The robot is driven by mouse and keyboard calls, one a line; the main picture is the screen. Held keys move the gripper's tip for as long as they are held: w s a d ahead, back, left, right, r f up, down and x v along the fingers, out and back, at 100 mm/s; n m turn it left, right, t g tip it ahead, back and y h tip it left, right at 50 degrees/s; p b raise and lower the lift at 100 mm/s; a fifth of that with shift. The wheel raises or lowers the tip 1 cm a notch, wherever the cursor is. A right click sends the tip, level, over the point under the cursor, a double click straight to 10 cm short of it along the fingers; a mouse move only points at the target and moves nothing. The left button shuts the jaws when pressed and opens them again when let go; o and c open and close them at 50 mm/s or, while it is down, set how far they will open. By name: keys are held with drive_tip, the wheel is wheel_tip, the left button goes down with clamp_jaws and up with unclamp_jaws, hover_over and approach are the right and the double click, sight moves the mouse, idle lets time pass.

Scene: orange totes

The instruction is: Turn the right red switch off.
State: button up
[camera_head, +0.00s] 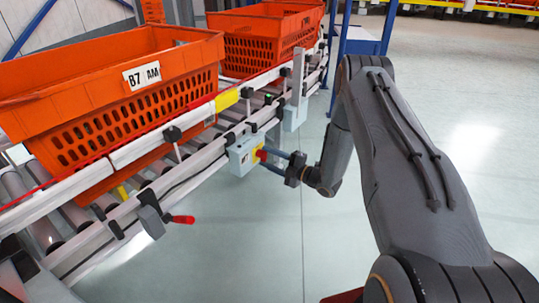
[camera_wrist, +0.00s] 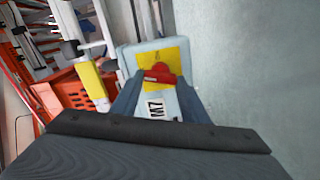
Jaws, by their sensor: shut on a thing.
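The right red switch (camera_wrist: 160,74) is a red knob on a yellow plate (camera_wrist: 173,52), mounted on a pale grey box (camera_head: 241,158) on the conveyor's side rail. In the wrist view the knob lies roughly crosswise, slightly tilted. My gripper (camera_head: 267,153) reaches it from the right, and its two blue-grey fingers (camera_wrist: 158,88) stand on either side of the knob, shut on it. The fingers partly hide the knob in the head view. Another switch with a red handle (camera_head: 182,219) is on a grey box nearer the camera, its handle pointing right.
A large orange tote (camera_head: 110,118) labelled B7 AM sits on the roller conveyor at the left, with another orange tote (camera_head: 262,58) behind. A grey upright box (camera_head: 295,105) is on the rail just beyond the switch. The floor (camera_head: 430,75) to the right is clear.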

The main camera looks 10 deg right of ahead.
drive_tip(key=shift+f+n+p, duration=0.1)
drive_tip(key=shift+n+p, duration=0.9)
drive_tip(key=shift+n, duration=1)
drive_tip(key=o, duration=1.1)
drive_tip(key=shift+c, duration=0.2)
drive_tip(key=shift+s+d, duration=0.1)
drive_tip(key=p+v, duration=0.2)
drive_tip(key=v, duration=0.5)
drive_tip(key=shift+s+d, duration=0.15)
drive_tip(key=shift+s, duration=0.1)
